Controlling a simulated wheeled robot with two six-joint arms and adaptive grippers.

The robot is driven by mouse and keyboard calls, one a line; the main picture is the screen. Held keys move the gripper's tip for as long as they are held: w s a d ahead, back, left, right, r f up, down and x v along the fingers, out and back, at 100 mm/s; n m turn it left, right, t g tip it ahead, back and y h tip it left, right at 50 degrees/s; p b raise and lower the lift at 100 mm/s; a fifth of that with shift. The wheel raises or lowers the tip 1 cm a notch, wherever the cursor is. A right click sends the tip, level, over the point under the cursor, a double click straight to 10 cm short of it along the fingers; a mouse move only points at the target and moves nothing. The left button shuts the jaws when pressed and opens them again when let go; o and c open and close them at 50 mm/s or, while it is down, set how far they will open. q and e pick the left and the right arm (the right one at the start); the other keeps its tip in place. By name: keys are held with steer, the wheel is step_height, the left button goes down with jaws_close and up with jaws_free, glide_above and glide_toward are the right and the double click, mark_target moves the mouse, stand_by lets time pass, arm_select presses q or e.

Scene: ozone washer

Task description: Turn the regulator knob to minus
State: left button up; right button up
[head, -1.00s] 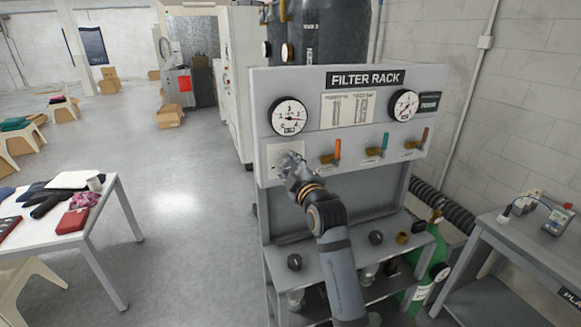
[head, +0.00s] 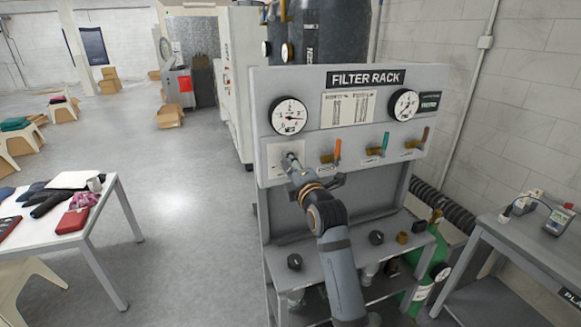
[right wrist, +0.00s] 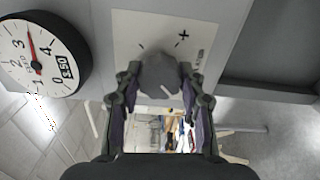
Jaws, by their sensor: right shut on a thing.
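The regulator knob (right wrist: 160,74) is grey and faceted, with a light pointer line towards its lower right in the right wrist view. It sits on a pale label plate (right wrist: 135,25) with a plus mark at the upper right and a short tick at the upper left. No minus sign is readable. My right gripper (head: 291,161) is at the lower left of the filter rack panel (head: 350,150). In the right wrist view its fingers (right wrist: 160,80) are closed on the knob from both sides. In the head view the gripper mostly hides the knob. My left gripper is out of view.
A round gauge (head: 289,116) is above the knob, and a second gauge (head: 404,104) is at the upper right. Orange, teal and brown valve levers (head: 376,148) line the panel to the right. A shelf (head: 350,262) with black knobs juts out below.

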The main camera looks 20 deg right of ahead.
steer(key=shift+f, duration=0.1)
stand_by(0.4)
steer(key=o, duration=1.2)
steer(key=shift+s, duration=0.3)
steer(key=s, duration=1.1)
steer(key=shift+s+d, duration=0.2)
steer(key=shift+s, duration=0.05)
steer(key=shift+w, duration=0.1)
